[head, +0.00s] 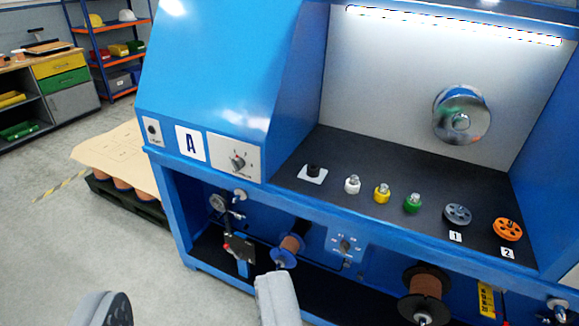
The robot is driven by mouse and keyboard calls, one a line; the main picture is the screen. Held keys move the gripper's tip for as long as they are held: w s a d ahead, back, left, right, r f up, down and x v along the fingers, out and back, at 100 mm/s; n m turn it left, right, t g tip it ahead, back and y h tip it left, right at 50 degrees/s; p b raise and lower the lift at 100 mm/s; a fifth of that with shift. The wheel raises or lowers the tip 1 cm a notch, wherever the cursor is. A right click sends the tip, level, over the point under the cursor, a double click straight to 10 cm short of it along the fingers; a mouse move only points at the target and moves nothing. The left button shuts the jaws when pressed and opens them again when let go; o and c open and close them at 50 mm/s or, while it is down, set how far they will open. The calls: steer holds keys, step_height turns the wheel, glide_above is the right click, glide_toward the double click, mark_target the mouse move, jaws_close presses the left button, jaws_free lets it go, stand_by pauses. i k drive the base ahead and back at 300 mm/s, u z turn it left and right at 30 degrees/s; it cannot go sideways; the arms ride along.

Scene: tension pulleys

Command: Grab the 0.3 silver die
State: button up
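A small silver-white die (352,185) stands on the black shelf (330,148) of the blue machine, left of a yellow die (382,194) and a green die (412,204). Any size marking on it is too small to read. My gripper (188,304) shows at the bottom edge as two grey fingers wide apart. The lower parts of the fingers are cut off by the frame.
A white plate with a black piece (313,172) sits left of the silver die. A grey pulley (457,214) and an orange pulley (508,229) stand to the right. The machine's left hood (230,80) and front edge border the shelf. A pallet (130,200) stands left.

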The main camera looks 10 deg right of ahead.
mark_target(353, 179)
steer(key=u, duration=0.2)
steer(key=i, duration=1.75)
steer(key=z, duration=0.85)
